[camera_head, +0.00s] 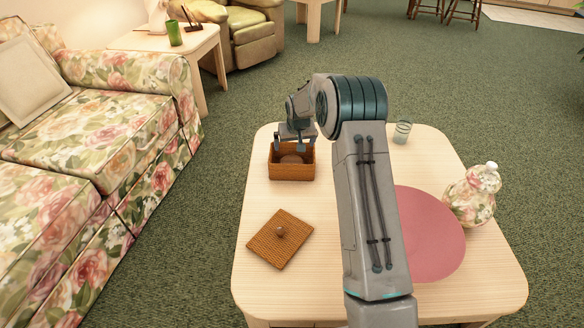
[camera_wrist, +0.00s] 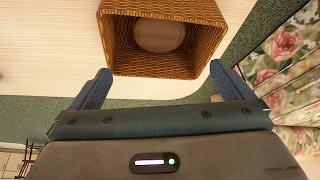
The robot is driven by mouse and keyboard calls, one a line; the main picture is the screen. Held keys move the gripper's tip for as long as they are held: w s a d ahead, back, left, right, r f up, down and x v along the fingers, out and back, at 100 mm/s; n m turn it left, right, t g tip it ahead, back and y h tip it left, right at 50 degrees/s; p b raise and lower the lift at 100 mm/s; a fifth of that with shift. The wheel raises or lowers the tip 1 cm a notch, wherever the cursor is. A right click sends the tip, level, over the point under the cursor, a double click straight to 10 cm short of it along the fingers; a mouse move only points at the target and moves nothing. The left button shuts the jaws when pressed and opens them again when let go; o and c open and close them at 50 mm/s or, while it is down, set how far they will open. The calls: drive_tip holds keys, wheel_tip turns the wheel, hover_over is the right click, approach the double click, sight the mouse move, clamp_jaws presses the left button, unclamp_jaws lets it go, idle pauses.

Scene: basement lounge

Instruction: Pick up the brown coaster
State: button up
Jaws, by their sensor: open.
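A round brown coaster (camera_wrist: 159,37) lies inside a brown wicker box (camera_wrist: 118,52), seen from above in the wrist view. In the head view the coaster (camera_head: 291,159) shows as a dark round shape within the box (camera_head: 291,173), partly hidden by my gripper. My gripper (camera_head: 290,149) is above the far side of the box, its fingers apart and empty. In the wrist view my gripper's two blue-grey fingers (camera_wrist: 160,72) stand wide open near the box's edge, apart from the coaster.
A square wicker lid (camera_head: 280,240) with a knob lies on the table (camera_head: 262,200). A pink round mat (camera_head: 430,232), a floral jar (camera_head: 472,195) and a glass (camera_head: 402,131) are on the right side. A floral sofa (camera_head: 110,130) stands left of the table.

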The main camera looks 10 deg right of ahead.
drive_tip(key=b, duration=0.1)
hover_over(292, 162)
drive_tip(key=s, duration=0.2)
wheel_tip(292, 162, down, 6)
drive_tip(key=x, duration=0.1)
drive_tip(key=b+x, duration=0.1)
drive_tip(key=x, duration=0.1)
drive_tip(key=s+b+x, duration=0.1)
drive_tip(key=x, duration=0.1)
drive_tip(key=shift+w+f, duration=0.1)
drive_tip(key=shift+f, duration=0.25)
drive_tip(key=shift+r, duration=0.1)
drive_tip(key=c, duration=0.9)
